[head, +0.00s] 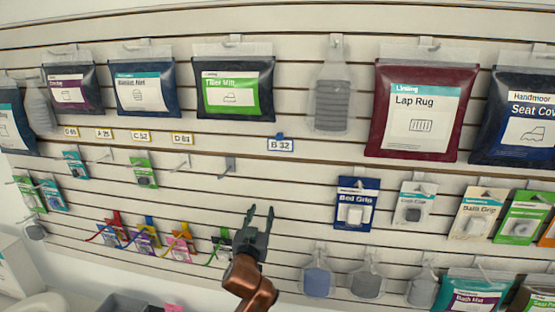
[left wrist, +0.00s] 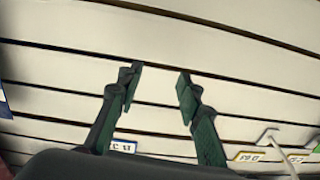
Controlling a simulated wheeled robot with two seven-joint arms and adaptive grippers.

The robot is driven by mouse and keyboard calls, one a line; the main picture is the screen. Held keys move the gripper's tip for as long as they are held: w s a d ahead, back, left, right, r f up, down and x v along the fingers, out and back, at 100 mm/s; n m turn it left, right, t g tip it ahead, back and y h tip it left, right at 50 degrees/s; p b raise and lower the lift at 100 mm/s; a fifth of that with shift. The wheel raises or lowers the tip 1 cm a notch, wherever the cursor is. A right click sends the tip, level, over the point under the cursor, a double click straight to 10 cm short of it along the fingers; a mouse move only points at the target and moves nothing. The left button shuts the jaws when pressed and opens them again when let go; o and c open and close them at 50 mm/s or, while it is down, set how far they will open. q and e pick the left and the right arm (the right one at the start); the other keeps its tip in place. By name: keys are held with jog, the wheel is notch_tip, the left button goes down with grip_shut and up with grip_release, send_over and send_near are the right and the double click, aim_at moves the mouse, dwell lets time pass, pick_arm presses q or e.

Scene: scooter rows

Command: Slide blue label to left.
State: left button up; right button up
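The blue label (head: 281,145), marked B 32, sits on the rail below the upper row of packs, right of the yellow labels. In the left wrist view the label (left wrist: 125,146) appears upside down, partly hidden by the left-hand finger. My left gripper (head: 260,210) is in front of the wall, below and slightly left of the label, apart from it. In the left wrist view the gripper (left wrist: 159,84) has its fingers spread, with only bare slats visible between the tips. My right gripper is not in view.
Several yellow labels (head: 182,139) sit on the same rail to the left, with a bare stretch between them and the blue label. An empty hook (head: 228,168) sticks out below that stretch. A blue Bed Grip pack (head: 356,204) hangs lower right.

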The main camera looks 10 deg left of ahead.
aim_at(278, 138)
pick_arm(q)
jog(key=s+d+r+t+h, duration=0.1)
jog(key=s+d+r+t, duration=0.15)
jog(key=r, duration=0.85)
jog(key=s+d+r+t, duration=0.1)
jog(key=d+r, duration=0.2)
jog(key=r, duration=0.8)
jog(key=p+x, duration=0.1)
jog(key=x, duration=0.1)
jog(key=p+x, duration=0.1)
jog(key=x, duration=0.1)
jog(key=p+x, duration=0.1)
jog(key=x, duration=0.1)
jog(key=shift+a+p, duration=0.3)
jog(key=shift+w+r, duration=0.1)
jog(key=shift+w, duration=0.4)
grip_shut()
